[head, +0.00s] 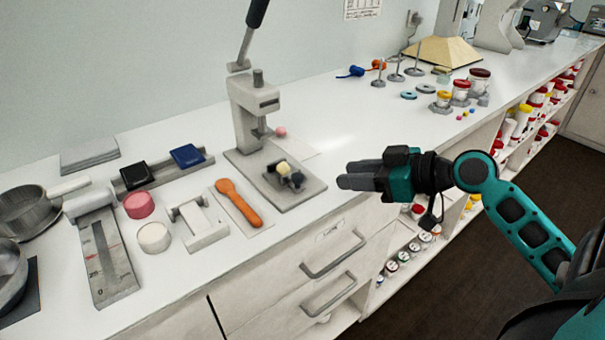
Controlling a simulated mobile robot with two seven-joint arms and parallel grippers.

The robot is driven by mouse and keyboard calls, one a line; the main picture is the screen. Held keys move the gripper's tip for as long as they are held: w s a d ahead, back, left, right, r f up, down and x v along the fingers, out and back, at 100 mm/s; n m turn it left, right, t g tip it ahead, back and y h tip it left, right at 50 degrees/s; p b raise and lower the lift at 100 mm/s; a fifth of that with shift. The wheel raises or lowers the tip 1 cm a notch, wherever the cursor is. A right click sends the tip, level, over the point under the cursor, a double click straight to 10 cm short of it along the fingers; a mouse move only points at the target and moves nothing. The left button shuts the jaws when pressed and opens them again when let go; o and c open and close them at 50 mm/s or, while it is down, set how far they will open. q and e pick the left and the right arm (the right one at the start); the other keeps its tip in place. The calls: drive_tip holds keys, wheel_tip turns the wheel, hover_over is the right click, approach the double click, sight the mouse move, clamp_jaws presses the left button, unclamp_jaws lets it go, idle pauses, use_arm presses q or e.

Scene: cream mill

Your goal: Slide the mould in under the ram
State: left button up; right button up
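A grey bench press (255,108) stands on the counter with its long lever raised. Its flat grey base plate (303,195) extends toward the front edge. A small dark mould with a cream-coloured part (285,174) appears to sit on the front part of this plate, forward of the press column and out from beneath the ram (264,131). My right gripper (343,175) is just right of the plate, pointing left, apart from the mould. Its two dark fingers lie close together, and whether a gap is between them is unclear. My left gripper is out of view.
Left of the press lie an orange spoon (238,203), a white stand (199,222), pink (139,205) and white (154,237) tubs, and a grey scale-marked tool (105,260). Drawer handles (334,255) project below the counter.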

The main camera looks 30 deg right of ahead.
sight(299, 176)
drive_tip(key=x, duration=1.1)
drive_tip(key=shift+w+a+p, duration=0.1)
drive_tip(key=shift+p, duration=0.2)
clamp_jaws()
